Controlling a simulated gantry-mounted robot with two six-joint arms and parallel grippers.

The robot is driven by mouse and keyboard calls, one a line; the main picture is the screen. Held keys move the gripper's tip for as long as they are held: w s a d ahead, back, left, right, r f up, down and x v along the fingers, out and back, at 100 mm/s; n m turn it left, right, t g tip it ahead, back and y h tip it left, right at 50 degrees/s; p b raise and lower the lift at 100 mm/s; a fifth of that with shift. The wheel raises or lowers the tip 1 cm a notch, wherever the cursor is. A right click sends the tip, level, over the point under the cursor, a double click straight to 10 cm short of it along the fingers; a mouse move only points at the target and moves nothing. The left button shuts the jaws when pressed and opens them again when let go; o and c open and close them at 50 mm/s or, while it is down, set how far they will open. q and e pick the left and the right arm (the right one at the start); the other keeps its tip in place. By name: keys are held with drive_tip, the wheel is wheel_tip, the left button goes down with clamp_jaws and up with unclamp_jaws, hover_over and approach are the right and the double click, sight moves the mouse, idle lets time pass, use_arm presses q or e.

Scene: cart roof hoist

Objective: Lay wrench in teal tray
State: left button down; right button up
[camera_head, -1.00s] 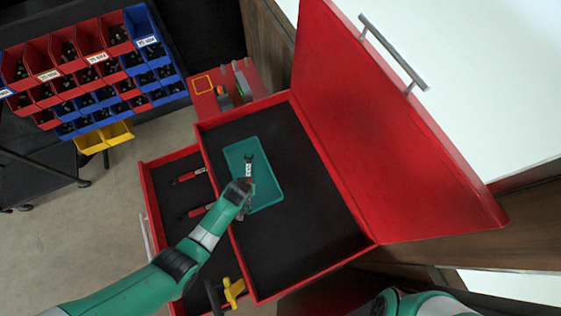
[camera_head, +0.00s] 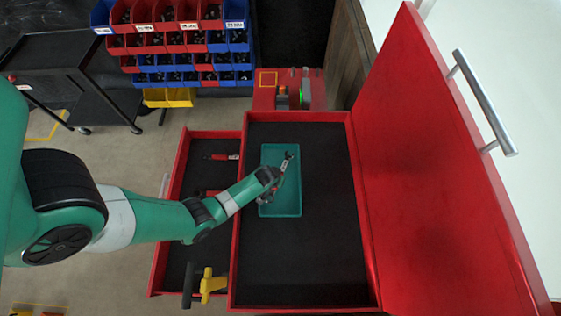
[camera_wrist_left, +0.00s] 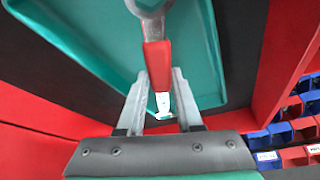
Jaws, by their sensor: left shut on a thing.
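The wrench (camera_head: 287,160) has a grey metal head, a red handle and a pale label. My left gripper (camera_head: 275,187) is shut on its handle, over the teal tray (camera_head: 288,209). The tray lies on the dark floor of the open red cart top. In the left wrist view, the wrench (camera_wrist_left: 157,58) points away between the two fingers of the gripper (camera_wrist_left: 160,76), with the teal tray (camera_wrist_left: 205,55) behind it. I cannot tell whether the wrench touches the tray. My right gripper is out of view.
The raised red lid (camera_head: 435,170) with a metal handle (camera_head: 484,100) stands at the right. An open drawer (camera_head: 172,225) with red-handled tools lies left of the cart top. A yellow-and-black tool (camera_head: 212,284) is near its front. Bins (camera_head: 185,40) stand at the back.

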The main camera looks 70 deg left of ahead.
use_arm(q)
drive_tip(key=b+x, duration=0.4)
drive_tip(key=shift+s+d+f, duration=0.2)
drive_tip(key=shift+d+f, duration=0.05)
drive_tip(key=shift+s+d, duration=0.1)
drive_tip(key=shift+r, duration=0.15)
drive_tip(key=c, duration=0.6)
unclamp_jaws()
drive_tip(key=p+v, duration=0.7)
drive_tip(key=shift+d+r+p, duration=0.1)
drive_tip(key=shift+r+p, duration=0.2)
drive_tip(key=shift+p, duration=0.2)
